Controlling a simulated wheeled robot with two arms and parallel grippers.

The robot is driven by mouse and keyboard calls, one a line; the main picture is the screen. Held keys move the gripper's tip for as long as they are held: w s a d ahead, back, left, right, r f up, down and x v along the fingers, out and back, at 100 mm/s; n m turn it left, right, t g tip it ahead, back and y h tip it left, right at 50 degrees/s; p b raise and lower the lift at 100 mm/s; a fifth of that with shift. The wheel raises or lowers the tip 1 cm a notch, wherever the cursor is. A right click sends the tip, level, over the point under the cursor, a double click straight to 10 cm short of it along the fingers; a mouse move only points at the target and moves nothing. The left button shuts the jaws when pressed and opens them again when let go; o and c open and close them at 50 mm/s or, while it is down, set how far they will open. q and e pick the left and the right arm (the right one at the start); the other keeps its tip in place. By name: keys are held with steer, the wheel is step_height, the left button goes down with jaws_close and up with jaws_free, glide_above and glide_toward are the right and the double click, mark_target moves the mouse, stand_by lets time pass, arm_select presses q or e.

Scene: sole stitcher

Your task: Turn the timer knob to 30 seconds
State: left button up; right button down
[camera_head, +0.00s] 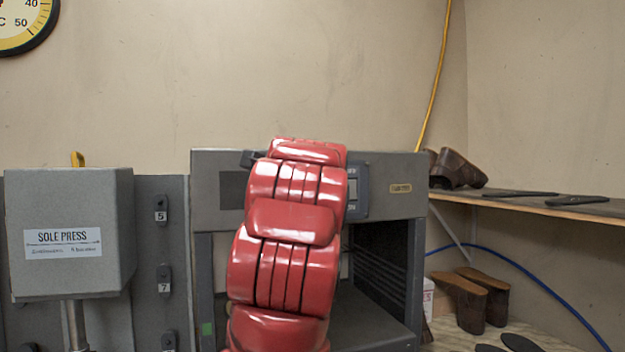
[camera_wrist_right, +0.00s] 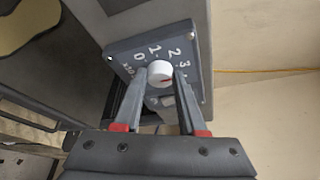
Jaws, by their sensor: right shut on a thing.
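In the right wrist view, a white round timer knob (camera_wrist_right: 158,70) with a red mark sits on a dark dial plate (camera_wrist_right: 117,52). The plate carries the numbers 0, 1, 2 and 3 and a small "x10" label. The two fingers of my right gripper (camera_wrist_right: 160,75) are on either side of the knob, shut on it. The red mark faces the right side of the knob, near the 3 side; its exact reading is hard to tell. In the head view my red arm covers part of the grey machine (camera_head: 403,165), hiding the gripper and knob. My left gripper is not in view.
A grey box labelled SOLE PRESS (camera_head: 110,220) stands at left. A wooden shelf (camera_head: 520,203) with a brown shoe (camera_head: 458,170) and dark soles is at right. A blue cable (camera_head: 540,283) runs along the wall.

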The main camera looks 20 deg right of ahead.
steer(key=shift+d+m, duration=0.1)
steer(key=shift+m, duration=0.3)
stand_by(0.3)
steer(key=shift+c, duration=2.4)
jaws_free()
steer(key=shift+f, duration=0.1)
